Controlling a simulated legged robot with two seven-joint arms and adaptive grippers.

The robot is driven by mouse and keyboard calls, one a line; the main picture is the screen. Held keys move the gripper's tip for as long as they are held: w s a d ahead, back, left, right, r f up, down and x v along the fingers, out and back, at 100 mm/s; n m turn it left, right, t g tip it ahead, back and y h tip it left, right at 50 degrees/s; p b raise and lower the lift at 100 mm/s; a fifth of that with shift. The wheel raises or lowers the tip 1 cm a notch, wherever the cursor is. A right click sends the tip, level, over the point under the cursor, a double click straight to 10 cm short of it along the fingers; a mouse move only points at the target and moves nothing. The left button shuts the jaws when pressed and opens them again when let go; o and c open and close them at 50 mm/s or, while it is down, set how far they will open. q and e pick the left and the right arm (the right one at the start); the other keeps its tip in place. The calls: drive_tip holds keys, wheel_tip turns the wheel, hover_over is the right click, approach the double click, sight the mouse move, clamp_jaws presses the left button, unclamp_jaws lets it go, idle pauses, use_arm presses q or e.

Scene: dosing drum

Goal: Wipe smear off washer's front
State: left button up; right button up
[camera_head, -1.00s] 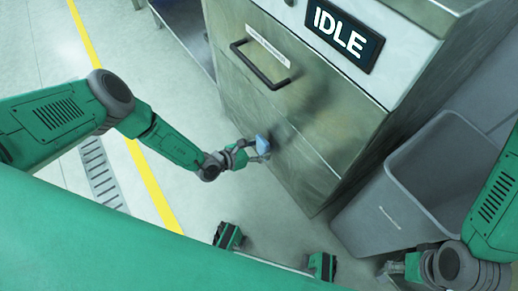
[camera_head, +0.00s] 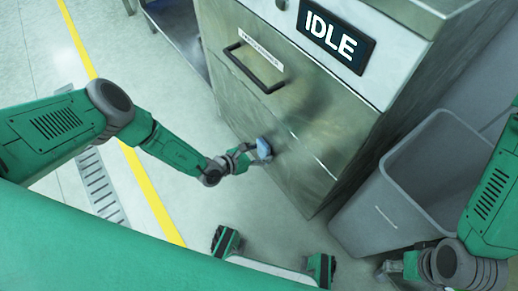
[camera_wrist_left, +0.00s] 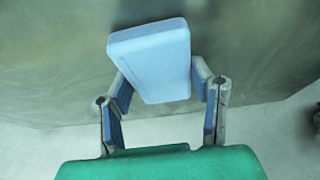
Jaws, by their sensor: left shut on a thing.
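The washer (camera_head: 300,110) is a steel cabinet with a bar handle (camera_head: 254,68) and an IDLE display (camera_head: 337,35) on its front. A faint darker, cloudy patch (camera_head: 300,100) shows on the front panel; I cannot tell whether it is smear or reflection. My left gripper (camera_head: 250,155) is shut on a light blue block-shaped pad (camera_head: 264,149), low at the washer's front. In the left wrist view the pad (camera_wrist_left: 152,60) sits between the fingers, close to the steel; contact is unclear. My right gripper (camera_head: 392,268) is at the lower right, partly out of sight, its jaws too small to judge.
A grey open bin (camera_head: 415,185) stands right of the washer, near my right arm. A floor drain grate (camera_head: 98,187) and a yellow floor line (camera_head: 150,190) lie to the left. The floor before the washer is clear.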

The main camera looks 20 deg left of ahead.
use_arm(q)
drive_tip(key=shift+s+d, duration=0.3)
drive_tip(key=shift+d, duration=0.1)
drive_tip(key=shift+s+d+p, duration=0.5)
drive_tip(key=shift+d+p, duration=0.05)
drive_tip(key=shift+d, duration=0.25)
drive_tip(key=shift+r, duration=0.1)
